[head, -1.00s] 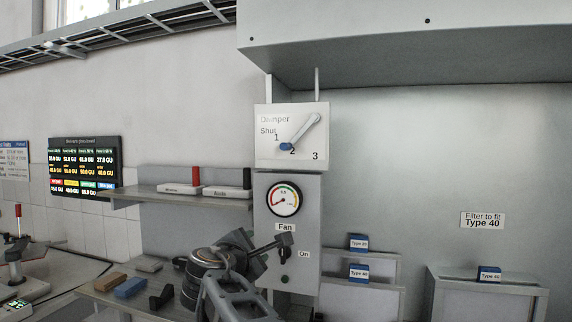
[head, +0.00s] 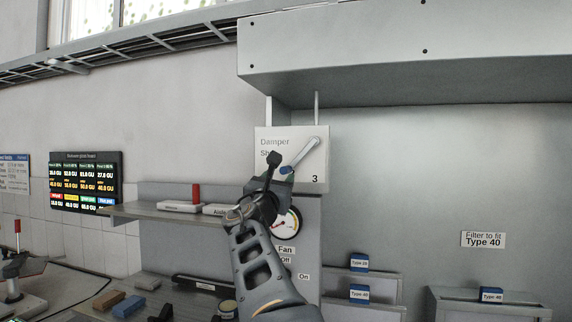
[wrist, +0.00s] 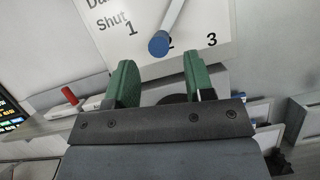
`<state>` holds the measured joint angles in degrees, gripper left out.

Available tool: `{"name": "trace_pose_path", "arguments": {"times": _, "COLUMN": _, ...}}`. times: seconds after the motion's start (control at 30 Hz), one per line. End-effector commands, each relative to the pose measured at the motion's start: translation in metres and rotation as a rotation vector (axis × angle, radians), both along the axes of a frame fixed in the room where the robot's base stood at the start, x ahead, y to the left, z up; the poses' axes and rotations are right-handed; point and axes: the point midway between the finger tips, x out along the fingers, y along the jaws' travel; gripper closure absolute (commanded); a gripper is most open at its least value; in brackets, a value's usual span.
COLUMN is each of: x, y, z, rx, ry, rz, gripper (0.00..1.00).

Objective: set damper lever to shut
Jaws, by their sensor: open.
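The white damper panel (head: 268,141) is above the fan gauge. Its silver lever (head: 304,153) slants from upper right down to a blue knob (head: 286,170) at lower left. In the wrist view the blue knob (wrist: 158,43) covers most of the 2, with Shut and 1 to its left and 3 to its right. My gripper (wrist: 159,60) is open and empty, its green fingers either side of the knob's line but with the knob just beyond the tips. In the head view my gripper hides part of the Shut label and the numbers 1 and 2.
A fan box with a gauge (head: 286,223) is directly below the panel. A grey shelf (head: 150,210) with a red-handled item stands at left. A large hood (head: 400,60) overhangs above right. Type 40 filter boxes (head: 490,294) stand lower right.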

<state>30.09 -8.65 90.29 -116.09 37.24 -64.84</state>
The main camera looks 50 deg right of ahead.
Motion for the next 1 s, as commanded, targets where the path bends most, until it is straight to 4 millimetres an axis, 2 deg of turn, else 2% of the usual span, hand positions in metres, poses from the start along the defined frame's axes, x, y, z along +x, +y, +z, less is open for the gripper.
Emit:
{"name": "trace_pose_path", "arguments": {"times": 0.03, "x": 0.003, "y": -0.01, "z": 0.007, "rx": 0.001, "ry": 0.001, "rz": -0.004, "gripper": 0.52}}
{"name": "trace_pose_path", "arguments": {"times": 0.2, "x": 0.013, "y": -0.031, "z": 0.016, "rx": 0.001, "ry": 0.0, "rz": -0.003, "gripper": 0.52}}
{"name": "trace_pose_path", "arguments": {"times": 0.4, "x": 0.02, "y": -0.046, "z": 0.022, "rx": 0.001, "ry": -0.001, "rz": -0.001, "gripper": 0.52}}
{"name": "trace_pose_path", "arguments": {"times": 0.83, "x": 0.023, "y": -0.051, "z": 0.022, "rx": 0.002, "ry": -0.001, "rz": 0.001, "gripper": 0.52}}
{"name": "trace_pose_path", "arguments": {"times": 1.0, "x": 0.023, "y": -0.051, "z": 0.022, "rx": 0.001, "ry": -0.002, "rz": 0.001, "gripper": 0.67}}
